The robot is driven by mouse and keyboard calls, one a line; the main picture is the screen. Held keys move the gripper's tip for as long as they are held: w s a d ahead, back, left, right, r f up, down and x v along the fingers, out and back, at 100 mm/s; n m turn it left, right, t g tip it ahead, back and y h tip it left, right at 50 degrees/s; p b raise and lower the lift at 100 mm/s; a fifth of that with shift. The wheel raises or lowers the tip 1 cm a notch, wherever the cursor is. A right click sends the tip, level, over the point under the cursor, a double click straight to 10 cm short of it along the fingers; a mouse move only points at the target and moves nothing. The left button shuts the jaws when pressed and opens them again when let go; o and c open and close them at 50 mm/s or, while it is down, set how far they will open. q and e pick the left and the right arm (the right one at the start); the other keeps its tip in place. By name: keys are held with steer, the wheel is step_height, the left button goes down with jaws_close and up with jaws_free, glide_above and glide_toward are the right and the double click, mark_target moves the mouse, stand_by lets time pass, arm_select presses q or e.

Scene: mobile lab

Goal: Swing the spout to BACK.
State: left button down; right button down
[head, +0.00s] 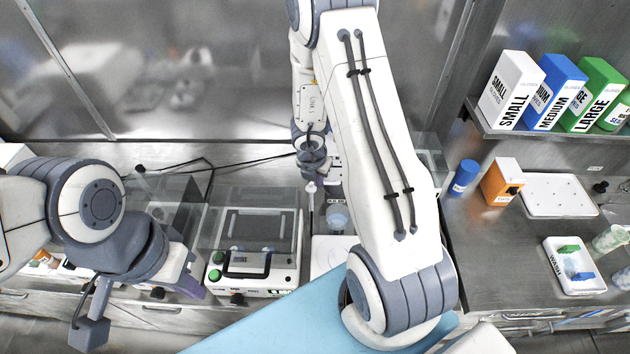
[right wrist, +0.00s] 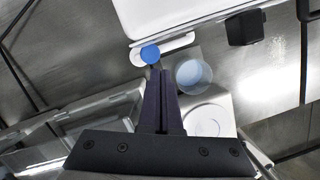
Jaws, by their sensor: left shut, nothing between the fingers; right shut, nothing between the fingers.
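In the right wrist view, a short white bar with a blue round knob (right wrist: 150,54) lies just beyond my fingertips; it looks like the spout, but I cannot be sure. My right gripper (right wrist: 154,72) is shut and empty, with its tips close to the knob; whether they touch it I cannot tell. In the head view my right gripper (head: 314,174) is small and partly hidden by my arm, above the white device (head: 330,245). No BACK mark is readable. My left gripper (head: 194,288) is shut and empty at the lower left.
A clear cup (right wrist: 193,75) stands close to the right of my right fingers; it also shows in the head view (head: 337,215). A clear-lidded machine (head: 252,280) with green knobs stands left of the device. The right counter holds an orange box (head: 502,181) and a white tray (head: 573,266).

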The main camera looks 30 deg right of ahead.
steer(key=shift+s, duration=0.15)
steer(key=s+a+r+p, duration=0.2)
steer(key=a+r+p, duration=0.2)
steer(key=r, duration=0.5)
steer(key=shift+s+a+r, duration=0.3)
steer(key=shift+a+r, duration=0.05)
steer(key=shift+a, duration=0.45)
